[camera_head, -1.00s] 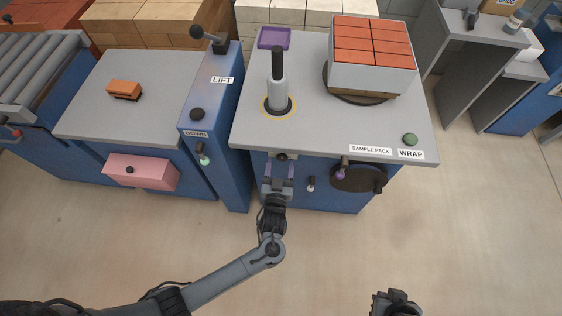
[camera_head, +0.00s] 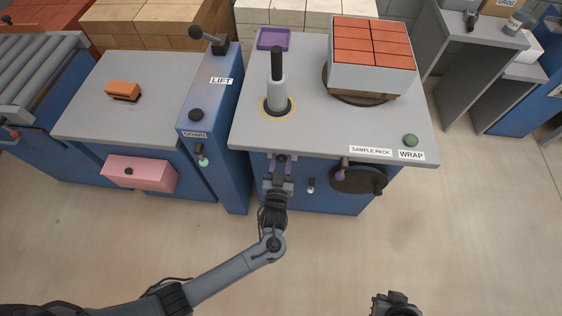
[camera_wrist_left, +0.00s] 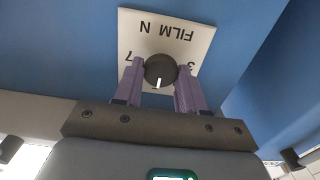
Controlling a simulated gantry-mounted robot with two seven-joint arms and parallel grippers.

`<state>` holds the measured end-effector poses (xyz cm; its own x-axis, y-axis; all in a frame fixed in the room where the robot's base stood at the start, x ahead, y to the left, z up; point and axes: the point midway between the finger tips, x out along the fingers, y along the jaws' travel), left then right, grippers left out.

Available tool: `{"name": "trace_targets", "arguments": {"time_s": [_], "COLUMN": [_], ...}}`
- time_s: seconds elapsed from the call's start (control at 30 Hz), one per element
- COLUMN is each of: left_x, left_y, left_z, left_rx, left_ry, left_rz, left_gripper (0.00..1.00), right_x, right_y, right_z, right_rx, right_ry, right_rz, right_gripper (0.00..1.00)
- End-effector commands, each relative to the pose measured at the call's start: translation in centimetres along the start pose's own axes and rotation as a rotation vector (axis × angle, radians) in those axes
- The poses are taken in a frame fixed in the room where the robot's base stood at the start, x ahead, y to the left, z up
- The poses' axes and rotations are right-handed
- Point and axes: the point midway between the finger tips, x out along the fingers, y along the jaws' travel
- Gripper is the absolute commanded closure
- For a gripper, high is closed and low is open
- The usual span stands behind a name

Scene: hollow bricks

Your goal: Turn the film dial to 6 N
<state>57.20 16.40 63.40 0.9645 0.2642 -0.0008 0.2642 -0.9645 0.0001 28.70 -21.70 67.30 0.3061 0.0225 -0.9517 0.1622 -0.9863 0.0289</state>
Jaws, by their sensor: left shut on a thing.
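The film dial (camera_wrist_left: 161,69) is a round black knob with a white pointer line, on a white plate (camera_wrist_left: 188,18) marked FILM N. The plate appears upside down in the left wrist view. A 7 shows left of the knob and a 3 right of it. The pointer points down in that picture, between them, leaning slightly to the 7 side; other numerals are hidden. My left gripper (camera_wrist_left: 160,84) has its purple fingers on both sides of the knob, shut on it. In the head view my left gripper (camera_head: 280,166) is at the wrap station's front. My right gripper (camera_head: 396,303) is partly cut off at the bottom.
A small switch (camera_head: 311,186) and a dark crank disc (camera_head: 358,180) are right of the left gripper. The blue lift column (camera_head: 224,130) is left.

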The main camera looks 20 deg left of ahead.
Motion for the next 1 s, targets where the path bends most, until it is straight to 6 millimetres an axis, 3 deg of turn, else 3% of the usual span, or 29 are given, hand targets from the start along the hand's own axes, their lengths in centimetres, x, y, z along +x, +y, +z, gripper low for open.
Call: {"name": "trace_targets", "arguments": {"time_s": [0.37, 1.0], "left_x": [0.0, 0.0], "left_y": [0.1, 0.2], "left_z": [-0.2, -0.2], "left_rx": [0.106, 0.609], "left_ry": [-0.001, 0.0], "left_rz": [0.0, 0.0], "left_gripper": [0.9, 0.9], "right_x": [-1.3, -5.1], "right_y": [0.3, 0.2], "right_z": [-0.4, -1.6], "right_rx": [-0.009, -0.003], "right_ry": [-0.001, 0.0], "right_rz": [0.008, 0.003], "right_gripper": [1.0, 1.0]}}
